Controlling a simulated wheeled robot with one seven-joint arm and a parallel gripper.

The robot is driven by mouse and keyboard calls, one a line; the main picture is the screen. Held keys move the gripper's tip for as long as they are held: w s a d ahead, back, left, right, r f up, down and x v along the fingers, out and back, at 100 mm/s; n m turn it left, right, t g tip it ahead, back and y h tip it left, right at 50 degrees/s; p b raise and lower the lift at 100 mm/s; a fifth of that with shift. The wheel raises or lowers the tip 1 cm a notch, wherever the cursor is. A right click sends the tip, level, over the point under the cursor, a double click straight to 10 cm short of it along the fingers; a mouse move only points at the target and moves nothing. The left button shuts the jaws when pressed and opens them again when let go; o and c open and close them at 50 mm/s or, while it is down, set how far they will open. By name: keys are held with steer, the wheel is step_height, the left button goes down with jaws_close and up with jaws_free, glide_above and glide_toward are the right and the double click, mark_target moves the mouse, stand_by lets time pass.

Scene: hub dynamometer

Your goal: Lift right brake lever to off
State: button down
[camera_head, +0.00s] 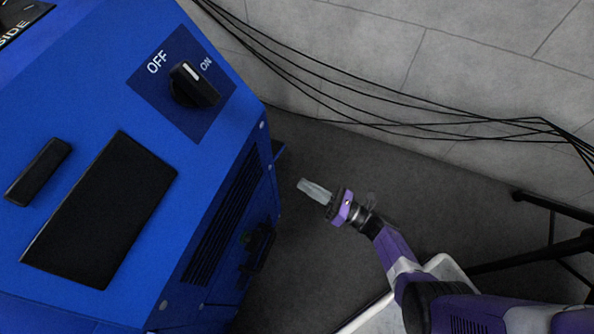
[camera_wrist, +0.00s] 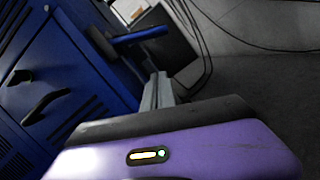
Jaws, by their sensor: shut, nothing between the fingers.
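My gripper (camera_head: 303,186) is shut and empty, to the right of a blue cabinet (camera_head: 215,60) and apart from it in the head view. In the wrist view my gripper's pale fingers (camera_wrist: 158,85) are pressed together, pointing up the picture. A dark blue bar (camera_wrist: 140,36) sticks out by the blue cabinet's edge, beyond the fingertips and a little left of them. It may be the right brake lever, but I cannot tell for sure. In the head view a small dark blue piece (camera_head: 279,150) juts from the cabinet's right edge, above and left of my gripper.
A black rotary knob (camera_head: 193,86) with OFF and ON marks sits on the cabinet. Black handles (camera_wrist: 46,106) show on its front in the wrist view. Black stand legs (camera_head: 535,250) stand at the right. Dark floor lies around my gripper.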

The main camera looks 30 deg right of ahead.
steer(key=w+a+r, duration=0.3)
steer(key=w+r, duration=0.2)
steer(key=w, duration=0.3)
steer(key=shift+w+r+b, duration=0.35)
